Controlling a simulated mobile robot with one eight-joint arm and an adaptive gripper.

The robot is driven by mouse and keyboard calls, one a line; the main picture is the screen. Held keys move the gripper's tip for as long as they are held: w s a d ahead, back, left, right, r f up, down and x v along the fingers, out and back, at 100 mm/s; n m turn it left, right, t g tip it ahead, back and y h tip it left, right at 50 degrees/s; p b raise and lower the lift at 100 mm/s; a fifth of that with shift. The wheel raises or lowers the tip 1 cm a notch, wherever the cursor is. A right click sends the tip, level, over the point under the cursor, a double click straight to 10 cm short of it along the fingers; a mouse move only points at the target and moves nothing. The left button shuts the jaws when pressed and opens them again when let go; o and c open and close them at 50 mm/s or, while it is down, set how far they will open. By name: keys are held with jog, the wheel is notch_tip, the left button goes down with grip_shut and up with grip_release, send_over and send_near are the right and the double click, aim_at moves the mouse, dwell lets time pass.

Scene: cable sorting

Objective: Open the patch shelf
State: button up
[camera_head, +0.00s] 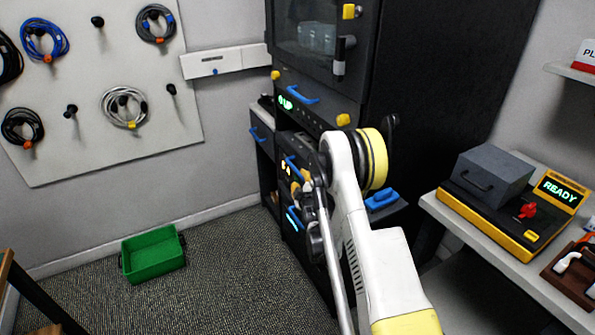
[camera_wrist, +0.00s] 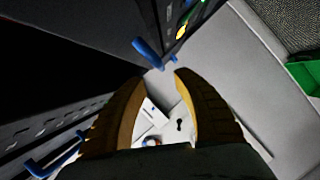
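The dark rack cabinet (camera_head: 440,75) stands in the middle of the head view, with several blue handles on its front. One blue handle (camera_head: 297,95) sits beside a green lit label, and a lower one (camera_head: 293,218) shows left of my arm. I cannot tell which part is the patch shelf. In the wrist view, my gripper (camera_wrist: 162,74) has its two fingers apart with nothing between them. A blue handle (camera_wrist: 147,52) lies just beyond the fingertips, apart from them.
A green bin (camera_head: 153,256) sits on the carpet at left. A pegboard (camera_head: 85,140) with coiled cables hangs on the left wall. A bench at right carries a yellow and black device (camera_head: 510,215) reading READY. Floor between bin and rack is clear.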

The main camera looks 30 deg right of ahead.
aim_at(296, 170)
jog(key=b+x, duration=0.2)
jog(key=x, duration=0.5)
jog(key=shift+w+d+f+b, duration=0.15)
jog(key=shift+w+f+b, duration=0.05)
jog(key=shift+w+b, duration=0.1)
jog(key=shift+w+d, duration=0.15)
jog(key=shift+w, duration=0.3)
grip_shut()
